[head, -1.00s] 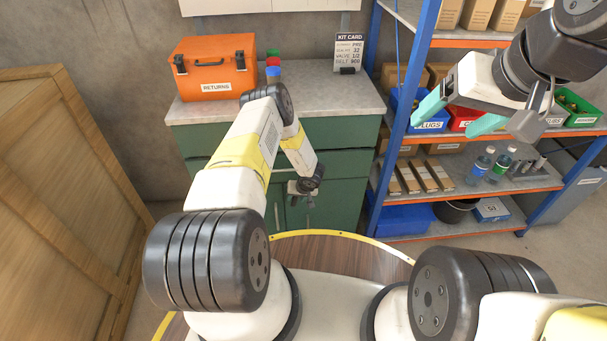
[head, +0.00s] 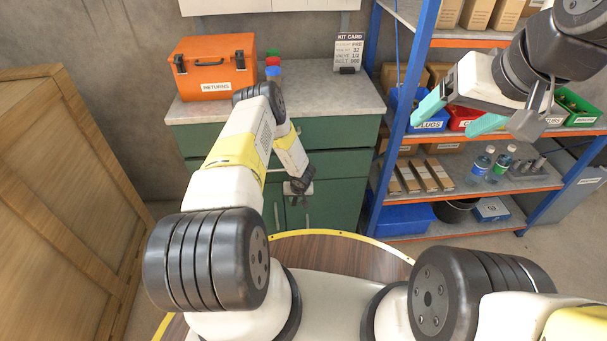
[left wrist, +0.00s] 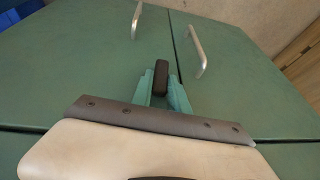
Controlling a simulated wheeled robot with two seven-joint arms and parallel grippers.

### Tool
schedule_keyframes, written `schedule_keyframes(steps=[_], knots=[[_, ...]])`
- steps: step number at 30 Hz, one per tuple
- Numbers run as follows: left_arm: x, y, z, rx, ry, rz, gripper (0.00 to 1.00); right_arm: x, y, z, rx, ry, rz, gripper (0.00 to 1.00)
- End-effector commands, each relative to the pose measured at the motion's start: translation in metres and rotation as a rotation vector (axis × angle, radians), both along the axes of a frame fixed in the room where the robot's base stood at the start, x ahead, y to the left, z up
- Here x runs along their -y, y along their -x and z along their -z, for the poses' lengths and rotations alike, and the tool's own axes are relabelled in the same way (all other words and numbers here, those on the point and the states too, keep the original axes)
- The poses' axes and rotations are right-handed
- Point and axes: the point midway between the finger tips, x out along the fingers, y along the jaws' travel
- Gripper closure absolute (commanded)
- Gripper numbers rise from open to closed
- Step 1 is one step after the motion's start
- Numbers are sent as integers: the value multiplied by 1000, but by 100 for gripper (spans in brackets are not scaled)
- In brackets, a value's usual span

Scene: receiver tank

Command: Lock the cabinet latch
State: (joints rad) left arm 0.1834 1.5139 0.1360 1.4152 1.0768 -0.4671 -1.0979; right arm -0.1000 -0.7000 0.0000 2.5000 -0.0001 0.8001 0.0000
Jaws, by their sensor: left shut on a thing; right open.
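The green cabinet (head: 335,205) stands ahead under a grey worktop, and its two doors (left wrist: 240,90) fill the left wrist view. A small dark latch piece (left wrist: 161,76) sits near the seam between the doors. My left gripper (left wrist: 164,88) is shut on this latch, one teal finger on each side, and the piece looks roughly upright in that view. In the head view my left wrist hangs low before the cabinet front and the fingers there are hard to make out. My right gripper (head: 448,117) is open and empty, raised in front of the shelving.
Two metal door handles (left wrist: 198,51) flank the seam. An orange returns case (head: 214,68), small coloured items and a kit card (head: 348,50) stand on the worktop. Blue-and-orange shelving (head: 480,190) with bins and bottles is at right, a wooden crate (head: 70,200) at left.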

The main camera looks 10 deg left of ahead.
Motion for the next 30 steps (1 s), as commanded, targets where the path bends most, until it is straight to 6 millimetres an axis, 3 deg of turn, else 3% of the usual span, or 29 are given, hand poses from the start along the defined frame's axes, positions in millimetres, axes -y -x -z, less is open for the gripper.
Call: schedule_keyframes(steps=[6,18,19,22,30], knots=[[-4,0,-1,29,97,-2,100,0,0,0,0,0,0,22],[-3,0,-1,33,122,-1,100,0,0,0,0,0,0,22],[-3,0,-1,33,122,-1,76,0,0,0,0,0,0,22],[-3,1,-1,33,121,-1,58,0,0,0,0,0,0,22],[-3,1,-1,32,119,-1,58,0,0,0,0,0,0,22]])
